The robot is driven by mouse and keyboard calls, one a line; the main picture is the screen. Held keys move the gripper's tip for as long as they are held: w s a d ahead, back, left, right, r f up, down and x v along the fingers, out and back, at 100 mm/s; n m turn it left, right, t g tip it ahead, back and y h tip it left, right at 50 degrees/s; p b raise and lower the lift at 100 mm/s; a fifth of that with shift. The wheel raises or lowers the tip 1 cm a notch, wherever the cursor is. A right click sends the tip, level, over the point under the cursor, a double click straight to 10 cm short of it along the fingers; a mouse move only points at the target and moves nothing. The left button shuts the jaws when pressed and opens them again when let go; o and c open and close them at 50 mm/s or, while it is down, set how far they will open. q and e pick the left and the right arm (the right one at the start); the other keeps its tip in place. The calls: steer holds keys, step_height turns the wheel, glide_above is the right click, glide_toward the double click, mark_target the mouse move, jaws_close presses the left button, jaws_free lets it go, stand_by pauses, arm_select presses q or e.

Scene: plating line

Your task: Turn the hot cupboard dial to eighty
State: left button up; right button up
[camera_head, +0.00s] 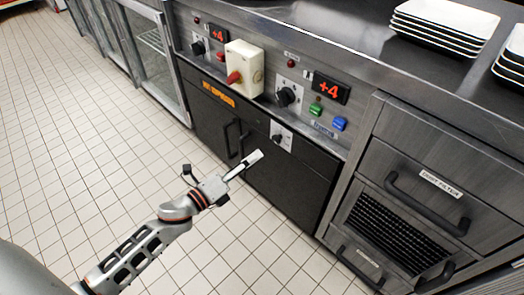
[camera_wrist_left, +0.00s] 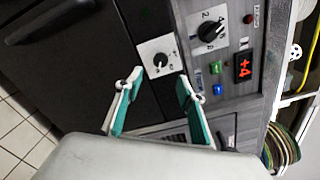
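A small black dial on a white plate (camera_head: 279,138) sits on the dark cupboard front (camera_head: 292,178), below the control panel. The small dial (camera_wrist_left: 159,60) also shows in the left wrist view, just beyond and between the fingertips. Its scale is too small to read. An orange label (camera_head: 218,94), seemingly reading hot cupboard, is further left on the front. My left gripper (camera_head: 254,160) is in front of the cupboard, close to the small dial and apart from it. In the left wrist view its green-padded fingers (camera_wrist_left: 160,82) are spread, with nothing between them. My right gripper is not in view.
A larger black dial (camera_head: 287,96) is on the panel above, beside a red +4 display (camera_head: 330,88) and green and blue buttons. A white box with a red knob (camera_head: 244,68) juts out. Door handles (camera_head: 232,138) project near my gripper. Stacked plates (camera_head: 438,24) stand on the counter.

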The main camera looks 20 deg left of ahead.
arm_select(q)
steer(key=shift+v, duration=1.5)
